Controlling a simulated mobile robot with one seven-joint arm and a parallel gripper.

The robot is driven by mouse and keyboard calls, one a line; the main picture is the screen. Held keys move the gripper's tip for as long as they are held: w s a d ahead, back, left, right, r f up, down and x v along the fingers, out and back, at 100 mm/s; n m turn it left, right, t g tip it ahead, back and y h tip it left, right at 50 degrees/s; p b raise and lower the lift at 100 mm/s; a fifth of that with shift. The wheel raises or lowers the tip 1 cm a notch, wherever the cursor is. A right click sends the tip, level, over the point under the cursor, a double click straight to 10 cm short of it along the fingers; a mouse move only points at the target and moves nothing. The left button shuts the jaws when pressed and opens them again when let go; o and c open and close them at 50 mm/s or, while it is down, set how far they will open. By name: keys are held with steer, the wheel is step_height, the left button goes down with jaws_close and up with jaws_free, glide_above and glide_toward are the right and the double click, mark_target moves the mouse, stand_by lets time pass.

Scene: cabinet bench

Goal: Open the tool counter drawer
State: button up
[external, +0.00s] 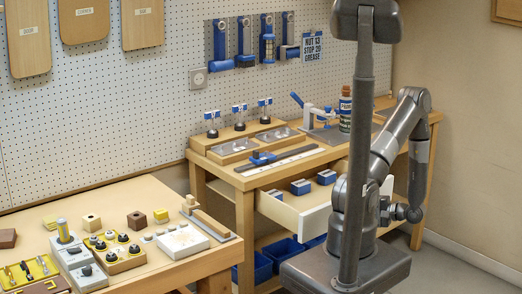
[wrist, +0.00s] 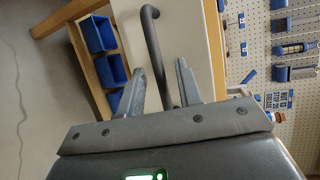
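The tool counter (external: 244,183) stands against the pegboard wall in the external view. Its drawer (external: 308,222) is pulled out, with blue-and-white boxes (external: 301,187) showing inside. In the wrist view the pale drawer front (wrist: 190,35) carries a dark curved bar handle (wrist: 154,38). My gripper (wrist: 161,66) is at the handle with its two fingers apart, and the bar runs between them. I cannot tell whether either finger touches the bar. In the external view my arm and column hide the handle and most of the gripper.
Blue bins (external: 285,252) sit on the shelf below the drawer, also in the wrist view (wrist: 99,34). A second table (external: 160,200) with small parts stands at left. A bottle (external: 345,108) and trays (external: 233,148) stand on the countertop. Bare floor lies right of my base.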

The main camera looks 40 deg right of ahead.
steer(key=v, duration=1)
steer(key=shift+s, duration=0.4)
steer(key=shift+d+r, duration=0.1)
steer(key=shift+d, duration=0.05)
steer(key=w+a+r+n+g+y, duration=0.3)
steer(key=w+a+r+n+g, duration=0.5)
steer(key=w+a+r+g, duration=0.6)
steer(key=a+r+n+t+h, duration=0.5)
steer(key=a+r+h, duration=0.4)
steer(key=a+r, duration=1)
steer(key=shift+a+r+n, duration=0.25)
steer(key=shift+r+n, duration=0.1)
steer(key=shift+n, duration=0.35)
